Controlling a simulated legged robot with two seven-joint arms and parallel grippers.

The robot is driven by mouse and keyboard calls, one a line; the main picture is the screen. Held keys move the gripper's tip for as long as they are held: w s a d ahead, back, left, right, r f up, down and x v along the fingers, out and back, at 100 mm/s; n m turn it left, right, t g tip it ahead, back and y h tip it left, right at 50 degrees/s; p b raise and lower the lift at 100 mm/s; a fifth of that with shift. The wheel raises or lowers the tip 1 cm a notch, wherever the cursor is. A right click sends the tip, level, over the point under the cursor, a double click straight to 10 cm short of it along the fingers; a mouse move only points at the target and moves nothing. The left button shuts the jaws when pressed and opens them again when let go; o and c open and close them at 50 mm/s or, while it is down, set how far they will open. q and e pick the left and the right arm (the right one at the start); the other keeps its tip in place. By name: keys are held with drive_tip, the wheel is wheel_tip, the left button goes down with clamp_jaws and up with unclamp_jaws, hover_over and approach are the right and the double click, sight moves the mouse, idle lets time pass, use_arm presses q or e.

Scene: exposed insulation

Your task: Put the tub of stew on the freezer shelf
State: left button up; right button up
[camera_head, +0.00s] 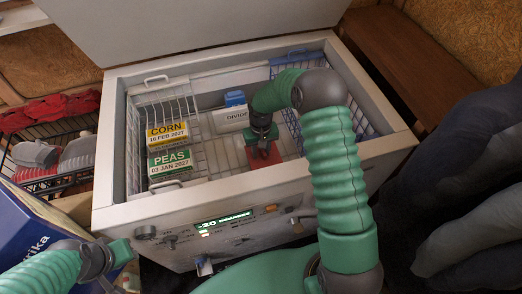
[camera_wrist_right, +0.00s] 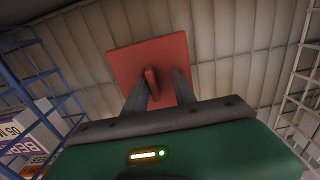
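A red square object with a raised tab, probably the tub of stew seen from above, sits inside the open chest freezer (camera_head: 255,185). It shows in the head view (camera_head: 262,158) and in the wrist view (camera_wrist_right: 125,66). It appears to rest on the white ribbed freezer shelf (camera_wrist_right: 220,50). My right gripper (camera_head: 264,143) reaches down over it. In the wrist view its two fingers (camera_wrist_right: 160,76) stand either side of the tab, with a gap visible on the right. My left gripper (camera_head: 112,262) is outside the freezer at lower left, its fingers unclear.
Corn (camera_head: 167,133) and peas (camera_head: 170,162) boxes sit in a white wire basket on the left. A divider (camera_head: 231,117) and blue item (camera_head: 235,98) stand behind. A blue wire basket (camera_head: 345,98) is at right. The freezer lid (camera_head: 190,25) is raised.

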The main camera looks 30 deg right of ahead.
sight(261, 155)
drive_tip(key=shift+r, duration=0.15)
wheel_tip(261, 155, up, 12)
drive_tip(key=p, duration=0.2)
drive_tip(key=shift+p, duration=0.4)
